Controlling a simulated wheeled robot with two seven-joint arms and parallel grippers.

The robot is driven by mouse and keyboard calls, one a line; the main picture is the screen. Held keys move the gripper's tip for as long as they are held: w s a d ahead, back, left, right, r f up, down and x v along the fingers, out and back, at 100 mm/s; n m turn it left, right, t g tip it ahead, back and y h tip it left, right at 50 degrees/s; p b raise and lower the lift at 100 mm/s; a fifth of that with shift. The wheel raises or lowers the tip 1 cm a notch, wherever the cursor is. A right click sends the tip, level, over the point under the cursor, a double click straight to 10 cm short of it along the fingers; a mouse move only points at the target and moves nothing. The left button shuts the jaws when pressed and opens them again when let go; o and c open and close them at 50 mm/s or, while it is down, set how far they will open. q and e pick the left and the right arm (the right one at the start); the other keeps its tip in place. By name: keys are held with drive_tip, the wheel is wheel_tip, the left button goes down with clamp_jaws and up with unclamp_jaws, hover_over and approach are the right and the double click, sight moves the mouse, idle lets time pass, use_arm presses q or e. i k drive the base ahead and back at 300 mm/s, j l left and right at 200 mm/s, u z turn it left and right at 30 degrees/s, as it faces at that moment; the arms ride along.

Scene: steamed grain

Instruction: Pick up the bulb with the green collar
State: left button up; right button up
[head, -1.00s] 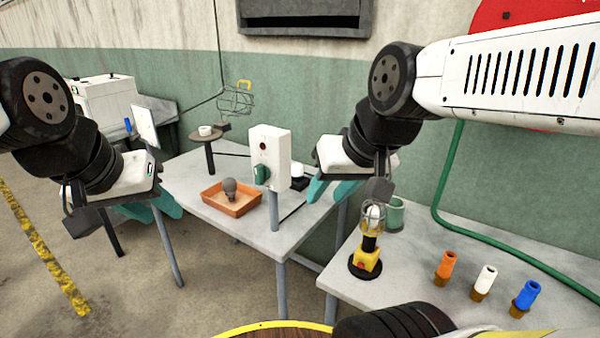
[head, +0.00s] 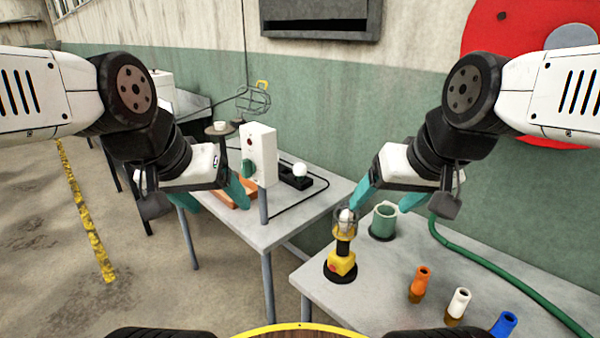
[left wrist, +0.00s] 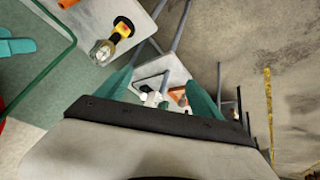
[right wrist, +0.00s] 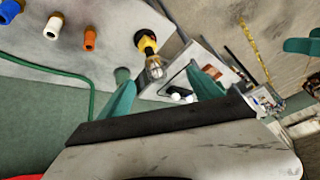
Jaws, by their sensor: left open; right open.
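I cannot make out a green collar on any bulb. A white bulb (head: 300,170) sits in a black holder on the far table. Another whitish bulb (head: 346,216) is inside the wire cage of a yellow and black lamp (head: 342,262) on the near table. My left gripper (head: 213,196) is open and empty, in front of an orange tray (head: 240,197) that it partly hides; the inside of the tray is not visible in the head view.
A white box with a green knob (head: 258,150) stands on a post at the far table (head: 245,232). Orange (head: 420,282), white (head: 458,303) and blue (head: 504,323) cylinders stand on the near table (head: 385,290). A gap separates the tables.

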sight(299, 169)
drive_tip(key=j+z, duration=0.1)
drive_tip(key=z, duration=0.4)
drive_tip(key=i+j+z, duration=0.15)
drive_tip(key=j+z, duration=0.2)
drive_tip(key=j, duration=0.2)
drive_tip(key=j+z, duration=0.35)
drive_tip(key=j, duration=0.15)
drive_tip(key=j+z, duration=0.3)
drive_tip(key=j, duration=3)
drive_tip(key=i+l, duration=0.3)
drive_tip(key=i, duration=0.05)
